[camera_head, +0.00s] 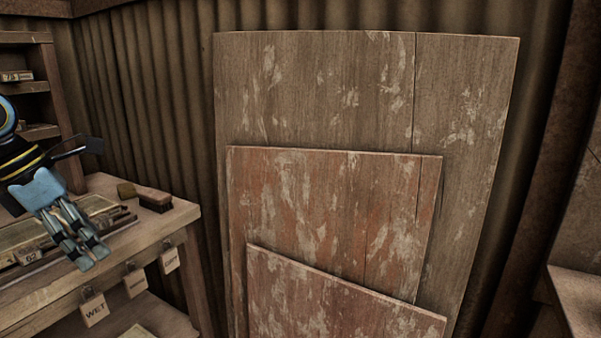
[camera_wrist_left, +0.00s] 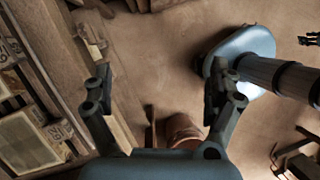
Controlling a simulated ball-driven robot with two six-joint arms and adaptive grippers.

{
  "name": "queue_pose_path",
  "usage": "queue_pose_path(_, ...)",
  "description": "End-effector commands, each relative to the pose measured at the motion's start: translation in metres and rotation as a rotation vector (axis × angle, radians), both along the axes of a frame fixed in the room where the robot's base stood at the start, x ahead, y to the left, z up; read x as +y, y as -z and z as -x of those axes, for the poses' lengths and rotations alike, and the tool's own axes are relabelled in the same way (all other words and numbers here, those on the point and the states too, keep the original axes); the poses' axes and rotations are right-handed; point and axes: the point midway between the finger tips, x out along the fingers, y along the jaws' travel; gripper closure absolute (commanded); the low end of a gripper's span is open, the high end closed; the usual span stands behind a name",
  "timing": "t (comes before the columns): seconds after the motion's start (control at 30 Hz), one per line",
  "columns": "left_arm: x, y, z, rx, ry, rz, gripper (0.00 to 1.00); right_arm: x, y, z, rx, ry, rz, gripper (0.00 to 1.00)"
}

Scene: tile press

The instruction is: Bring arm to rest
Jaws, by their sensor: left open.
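My left gripper (camera_head: 92,250) shows at the left of the head view, above the wooden workbench (camera_head: 185,216) and close to its front edge. In the left wrist view its two fingers (camera_wrist_left: 160,92) stand wide apart with nothing between them. Below the fingers that view shows the brown floor (camera_wrist_left: 165,50). My right gripper does not show clearly in either view.
A brush (camera_head: 154,200) and a tray (camera_head: 20,240) lie on the bench. Tags, one reading WET (camera_head: 94,310), hang from its front edge. Large worn boards (camera_head: 330,200) lean on the corrugated wall (camera_head: 125,95). A reddish-brown pot (camera_wrist_left: 183,130) stands on the floor.

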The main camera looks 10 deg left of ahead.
Motion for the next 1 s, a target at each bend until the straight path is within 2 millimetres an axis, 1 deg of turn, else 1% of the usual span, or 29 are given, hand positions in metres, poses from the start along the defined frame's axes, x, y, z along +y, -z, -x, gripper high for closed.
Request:
queue_pose_path(0.03, -0.004, 0.008, 0.003, 0.012, -0.004, 0.017, 0.10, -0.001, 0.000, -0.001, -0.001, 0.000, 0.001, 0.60)
queue_pose_path(0.17, -0.014, 0.029, 0.011, 0.051, -0.018, 0.066, 0.10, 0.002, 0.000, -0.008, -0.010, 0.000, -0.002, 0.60)
queue_pose_path(0.27, -0.026, 0.050, 0.020, 0.093, -0.039, 0.136, 0.10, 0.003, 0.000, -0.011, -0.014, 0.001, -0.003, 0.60)
queue_pose_path(0.33, -0.039, 0.066, 0.026, 0.123, -0.065, 0.210, 0.10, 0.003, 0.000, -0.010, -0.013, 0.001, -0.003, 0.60)
queue_pose_path(0.47, -0.071, 0.102, 0.036, 0.183, -0.157, 0.415, 0.10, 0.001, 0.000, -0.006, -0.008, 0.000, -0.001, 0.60)
queue_pose_path(0.57, -0.106, 0.137, 0.043, 0.240, -0.327, 0.679, 0.10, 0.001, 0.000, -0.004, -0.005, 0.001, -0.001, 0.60)
queue_pose_path(0.6, -0.121, 0.157, 0.044, 0.268, -0.452, 0.824, 0.10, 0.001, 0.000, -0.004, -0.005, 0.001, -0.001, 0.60)
queue_pose_path(0.67, -0.137, 0.190, 0.045, 0.311, -0.707, 1.054, 0.10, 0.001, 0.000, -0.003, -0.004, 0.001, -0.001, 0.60)
queue_pose_path(0.7, -0.140, 0.217, 0.048, 0.340, -0.917, 1.198, 0.10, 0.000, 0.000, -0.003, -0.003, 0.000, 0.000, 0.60)
queue_pose_path(0.77, -0.135, 0.261, 0.058, 0.375, -1.251, 1.361, 0.10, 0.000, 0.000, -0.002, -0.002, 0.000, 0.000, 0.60)
queue_pose_path(0.8, -0.129, 0.288, 0.069, 0.391, -1.443, 1.426, 0.10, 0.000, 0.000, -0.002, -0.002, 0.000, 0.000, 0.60)
queue_pose_path(0.87, -0.121, 0.327, 0.090, 0.409, -1.702, 1.482, 0.10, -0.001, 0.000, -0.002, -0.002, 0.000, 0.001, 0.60)
queue_pose_path(0.9, -0.117, 0.351, 0.108, 0.419, -1.864, 1.502, 0.10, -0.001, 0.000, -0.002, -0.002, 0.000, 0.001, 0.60)
queue_pose_path(0.97, -0.112, 0.385, 0.138, 0.430, -2.096, 1.506, 0.10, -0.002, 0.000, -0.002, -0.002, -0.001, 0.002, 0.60)
queue_pose_path(1.0, -0.112, 0.407, 0.161, 0.436, -2.247, 1.496, 0.10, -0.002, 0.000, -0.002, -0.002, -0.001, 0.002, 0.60)
